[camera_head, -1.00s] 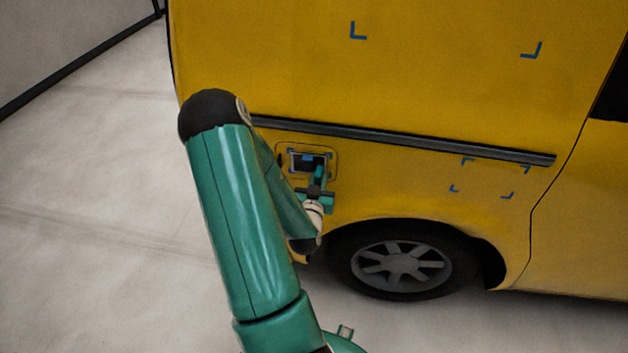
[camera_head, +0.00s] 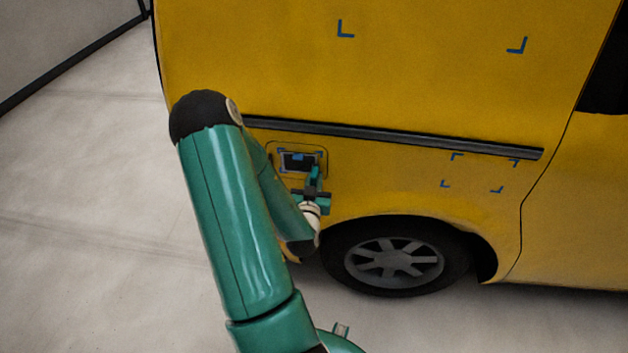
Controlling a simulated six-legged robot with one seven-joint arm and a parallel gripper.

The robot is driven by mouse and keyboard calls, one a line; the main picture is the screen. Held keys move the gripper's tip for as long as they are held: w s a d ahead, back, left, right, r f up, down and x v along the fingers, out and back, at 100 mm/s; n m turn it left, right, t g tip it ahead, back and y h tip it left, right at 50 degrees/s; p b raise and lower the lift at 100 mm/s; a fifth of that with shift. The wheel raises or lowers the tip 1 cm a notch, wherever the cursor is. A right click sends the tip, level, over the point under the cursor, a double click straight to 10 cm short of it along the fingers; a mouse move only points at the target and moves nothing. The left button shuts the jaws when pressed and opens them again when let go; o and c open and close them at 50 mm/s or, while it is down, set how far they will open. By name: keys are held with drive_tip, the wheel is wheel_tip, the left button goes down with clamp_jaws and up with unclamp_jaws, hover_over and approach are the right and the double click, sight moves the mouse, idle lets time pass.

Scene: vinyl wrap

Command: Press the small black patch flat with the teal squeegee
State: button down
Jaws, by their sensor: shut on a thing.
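The small black patch (camera_head: 296,165) is on the yellow van's side, within a rounded panel outline, with blue marks around it. My gripper (camera_head: 313,190) is just below and right of the patch, shut on the teal squeegee (camera_head: 315,176), which points up toward the patch's lower right. I cannot tell whether the squeegee touches the patch. The squeegee's working edge is too small to make out.
The yellow van (camera_head: 400,80) fills the right side. A dark rail (camera_head: 400,138) runs above the patch. A wheel (camera_head: 395,262) is below right. Blue corner marks (camera_head: 346,30) sit higher up and others (camera_head: 457,156) to the right. Pale floor (camera_head: 90,220) is clear at left.

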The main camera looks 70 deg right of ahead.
drive_tip(key=s+a, duration=0.1)
drive_tip(key=a, duration=0.5)
drive_tip(key=shift+a, duration=0.2)
idle(0.5)
drive_tip(key=w+a+f+n+t+y, duration=0.1)
drive_tip(key=w+a+n+t+y, duration=0.25)
drive_tip(key=w, duration=0.65)
drive_tip(key=w+a+f+n+t+y, duration=0.15)
drive_tip(key=w+a+t, duration=0.25)
drive_tip(key=w+a, duration=0.45)
drive_tip(key=w+a+f+n+t+y, duration=0.2)
drive_tip(key=w+a+n+t, duration=0.2)
drive_tip(key=w, duration=0.7)
drive_tip(key=w+a+f+n+t+y, duration=0.1)
drive_tip(key=w+a+n+y, duration=0.1)
drive_tip(key=a, duration=0.7)
drive_tip(key=w+a+f+n+t+y, duration=0.1)
drive_tip(key=w+a+y, duration=0.4)
drive_tip(key=a, duration=0.5)
drive_tip(key=w+a+f+n+t+y, duration=0.1)
drive_tip(key=w+a+n+y, duration=0.2)
drive_tip(key=a, duration=0.7)
drive_tip(key=shift+w+f+n+t+y, duration=0.4)
drive_tip(key=shift+w+n, duration=0.2)
drive_tip(key=shift+w, duration=0.65)
